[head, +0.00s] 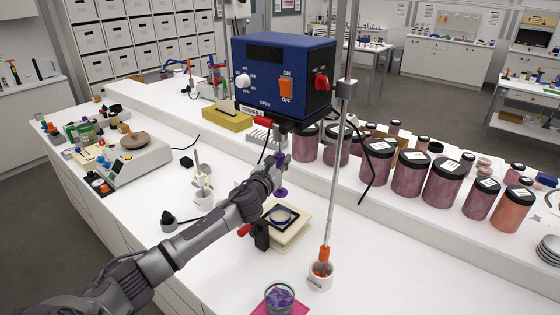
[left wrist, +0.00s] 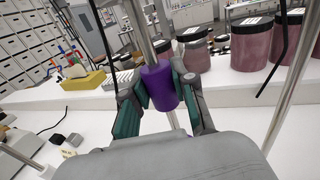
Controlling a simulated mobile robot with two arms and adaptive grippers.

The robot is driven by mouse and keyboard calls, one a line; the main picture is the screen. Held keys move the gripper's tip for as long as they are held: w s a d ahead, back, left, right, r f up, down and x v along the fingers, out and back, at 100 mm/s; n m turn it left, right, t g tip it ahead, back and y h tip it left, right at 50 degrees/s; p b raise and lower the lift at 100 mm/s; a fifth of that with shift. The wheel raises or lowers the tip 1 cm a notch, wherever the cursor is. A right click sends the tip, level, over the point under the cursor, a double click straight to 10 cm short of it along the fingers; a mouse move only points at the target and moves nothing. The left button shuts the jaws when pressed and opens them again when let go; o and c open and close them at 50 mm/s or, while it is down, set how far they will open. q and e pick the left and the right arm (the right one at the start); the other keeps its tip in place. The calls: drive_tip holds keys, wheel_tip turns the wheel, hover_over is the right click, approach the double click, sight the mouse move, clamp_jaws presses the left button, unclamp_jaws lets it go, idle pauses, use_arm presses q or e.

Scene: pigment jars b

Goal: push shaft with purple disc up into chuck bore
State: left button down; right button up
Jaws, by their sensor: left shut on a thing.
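My left gripper (head: 281,161) is below the blue stirrer head (head: 284,75). It is shut on the shaft's purple sleeve, which shows between the fingers in the left wrist view (left wrist: 159,88). The shaft stands about upright, and its metal rod shows above the sleeve (left wrist: 138,32). The purple disc (head: 281,192) hangs under the gripper in the head view, above the small square stand (head: 294,229). The chuck is in the shade under the stirrer head, and I cannot tell whether the rod's top is in its bore. My right gripper is out of view.
A tall metal post (head: 338,160) with a clamp stands right of the gripper. Lidded pigment jars (head: 410,174) line the raised shelf behind. A black cable hangs near the post.

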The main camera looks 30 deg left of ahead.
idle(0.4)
use_arm(q)
drive_tip(key=c, duration=0.8)
unclamp_jaws()
drive_tip(key=shift+c, duration=0.2)
drive_tip(key=s+d, duration=0.2)
drive_tip(key=s, duration=0.9)
drive_tip(key=shift+s, duration=0.4)
drive_tip(key=shift+d, duration=0.1)
